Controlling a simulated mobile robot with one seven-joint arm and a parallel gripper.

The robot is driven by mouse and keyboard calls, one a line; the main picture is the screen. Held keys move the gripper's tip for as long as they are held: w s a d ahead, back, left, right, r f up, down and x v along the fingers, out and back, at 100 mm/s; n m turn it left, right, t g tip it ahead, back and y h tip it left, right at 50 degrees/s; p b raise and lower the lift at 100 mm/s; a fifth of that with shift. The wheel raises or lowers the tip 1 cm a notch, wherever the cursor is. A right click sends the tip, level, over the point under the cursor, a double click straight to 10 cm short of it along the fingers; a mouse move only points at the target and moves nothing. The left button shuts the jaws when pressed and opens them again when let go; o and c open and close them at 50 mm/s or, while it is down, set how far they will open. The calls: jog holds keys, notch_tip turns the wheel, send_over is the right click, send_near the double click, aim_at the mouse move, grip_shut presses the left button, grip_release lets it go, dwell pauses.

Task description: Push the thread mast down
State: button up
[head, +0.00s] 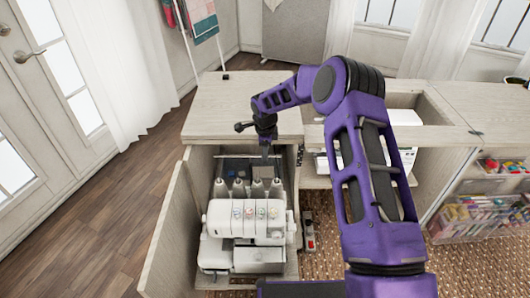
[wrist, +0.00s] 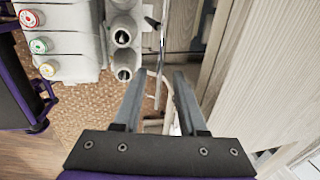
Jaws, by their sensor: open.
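A white serger sewing machine (head: 245,222) stands in the open cabinet bay, with several pale thread cones (head: 239,188) along its back. In the wrist view the machine's dials (wrist: 38,45) and open-topped thread holders (wrist: 123,38) lie at the upper left. A thin metal rod, apparently the thread mast (wrist: 161,60), runs down from the top of that view toward the space between my fingers. My gripper (head: 265,148) is above the back of the machine, near the right-hand cones. Its two fingers (wrist: 157,78) are apart with nothing clamped between them. I cannot tell whether either touches the rod.
A wooden cabinet wall (wrist: 265,65) stands close at the right of the wrist view. The cabinet top (head: 240,95) lies behind the bay, and an open door panel (head: 172,235) is at its left. A bin of craft supplies (head: 485,215) stands at right.

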grip_shut()
dwell(1.5)
